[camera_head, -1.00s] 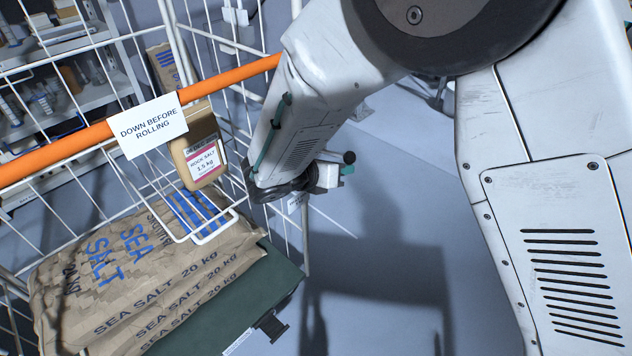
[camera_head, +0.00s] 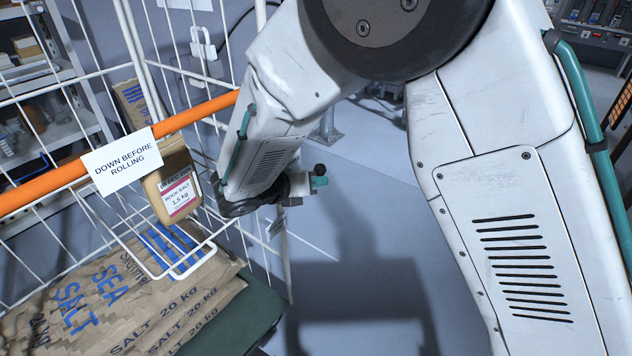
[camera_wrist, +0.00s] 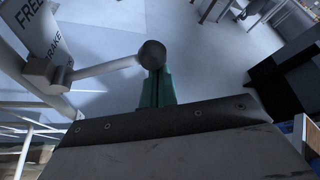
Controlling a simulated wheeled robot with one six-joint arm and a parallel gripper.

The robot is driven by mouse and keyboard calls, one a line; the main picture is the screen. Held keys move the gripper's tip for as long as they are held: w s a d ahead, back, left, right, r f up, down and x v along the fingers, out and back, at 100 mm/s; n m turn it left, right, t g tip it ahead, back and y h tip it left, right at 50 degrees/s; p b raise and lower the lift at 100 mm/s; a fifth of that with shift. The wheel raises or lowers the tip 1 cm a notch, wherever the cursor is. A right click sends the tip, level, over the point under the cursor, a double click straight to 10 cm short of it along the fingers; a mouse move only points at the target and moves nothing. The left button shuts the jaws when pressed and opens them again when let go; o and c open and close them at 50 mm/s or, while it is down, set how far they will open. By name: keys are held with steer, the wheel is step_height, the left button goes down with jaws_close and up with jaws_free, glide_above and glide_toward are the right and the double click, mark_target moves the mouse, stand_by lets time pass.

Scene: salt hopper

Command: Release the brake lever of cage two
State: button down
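The brake lever's dark ball knob (camera_wrist: 152,54) stands at the end of a pale rod (camera_wrist: 105,67) running left to a pivot block (camera_wrist: 47,74) on the cage post. A white plate (camera_wrist: 48,35) beside the pivot reads "FREE" and "BRAKE". My gripper (camera_wrist: 157,80) has its teal fingers close together, with the knob overlapping their tips; I cannot tell if they touch. In the camera_head view, the black knob (camera_head: 320,169) shows just above the teal fingertips (camera_head: 319,182). My arm hides most of the lever there.
The wire cage has an orange bar (camera_head: 50,187) with a sign (camera_head: 122,161) reading "DOWN BEFORE ROLLING". Open floor (camera_head: 370,240) lies right of the cage.

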steer(key=shift+w+a+r, duration=0.1)
steer(key=shift+r, duration=0.05)
step_height(320, 180, down, 4)
steer(key=s+d, duration=0.2)
steer(key=v, duration=1)
steer(key=shift+w+a, duration=0.2)
steer(key=shift+a, duration=0.1)
steer(key=shift+r, duration=0.15)
steer(key=s+d+r+m+g+y, duration=0.2)
steer(key=s+d+r+m, duration=0.3)
steer(key=s+d+m, duration=0.3)
steer(key=s+d+r+m+g+y, duration=0.2)
steer(key=s+d+r+m+y, duration=0.3)
steer(key=s+d+m, duration=0.3)
steer(key=s+d+r+m+g+y, duration=0.3)
steer(key=s+d+r+m, duration=0.2)
steer(key=d+m, duration=1)
steer(key=s+m, duration=0.1)
steer(key=s, duration=0.2)
steer(key=shift+s+y, duration=0.15)
steer(key=shift+y, duration=0.15)
